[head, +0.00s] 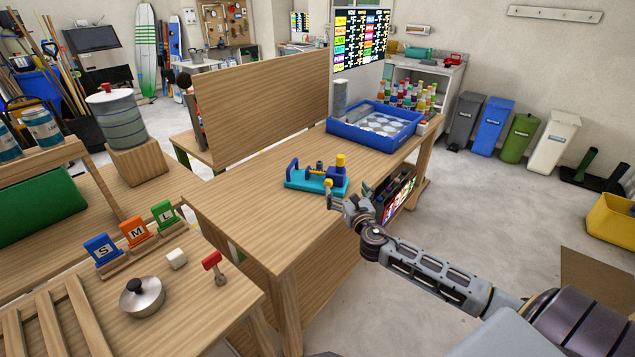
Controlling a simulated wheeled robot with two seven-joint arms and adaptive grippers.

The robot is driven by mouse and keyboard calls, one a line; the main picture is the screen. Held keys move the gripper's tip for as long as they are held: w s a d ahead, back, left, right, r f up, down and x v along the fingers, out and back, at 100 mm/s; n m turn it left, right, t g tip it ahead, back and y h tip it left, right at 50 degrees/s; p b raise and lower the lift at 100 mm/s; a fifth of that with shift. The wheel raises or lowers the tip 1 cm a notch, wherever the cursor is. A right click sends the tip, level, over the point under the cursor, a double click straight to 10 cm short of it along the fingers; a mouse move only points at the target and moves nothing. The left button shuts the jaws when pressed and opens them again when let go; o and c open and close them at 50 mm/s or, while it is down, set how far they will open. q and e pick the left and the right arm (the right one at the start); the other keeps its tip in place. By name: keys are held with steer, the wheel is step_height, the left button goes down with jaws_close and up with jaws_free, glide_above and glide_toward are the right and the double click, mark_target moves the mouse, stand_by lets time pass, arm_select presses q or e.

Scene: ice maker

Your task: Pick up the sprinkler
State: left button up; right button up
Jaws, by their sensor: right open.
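A teal-based device (303,182) with a blue handle and yellow parts sits on the wooden table (262,216), near its right edge. I take this device for the sprinkler, but its shape is small and I cannot be sure. My right gripper (350,194) is open, just to the right of the device and in front of it, at the table's right edge. Its fingers point towards the device, and nothing shows between them. Whether a finger touches the device I cannot tell. My left gripper is not in view.
A blue tray (338,127) stands at the table's far end. A wooden panel (265,100) rises along the far left side. A lower left table holds a lidded pot (142,297), S, M and L stands and a red-headed tool (213,266). The tabletop's near part is clear.

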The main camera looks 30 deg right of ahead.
mark_target(338, 190)
steer(key=shift+w, duration=0.1)
steer(key=shift+x, duration=2.75)
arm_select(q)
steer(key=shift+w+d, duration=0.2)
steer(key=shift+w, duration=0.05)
arm_select(e)
steer(key=shift+x, duration=1.45)
steer(key=shift+d, duration=0.15)
steer(key=shift+w, duration=0.15)
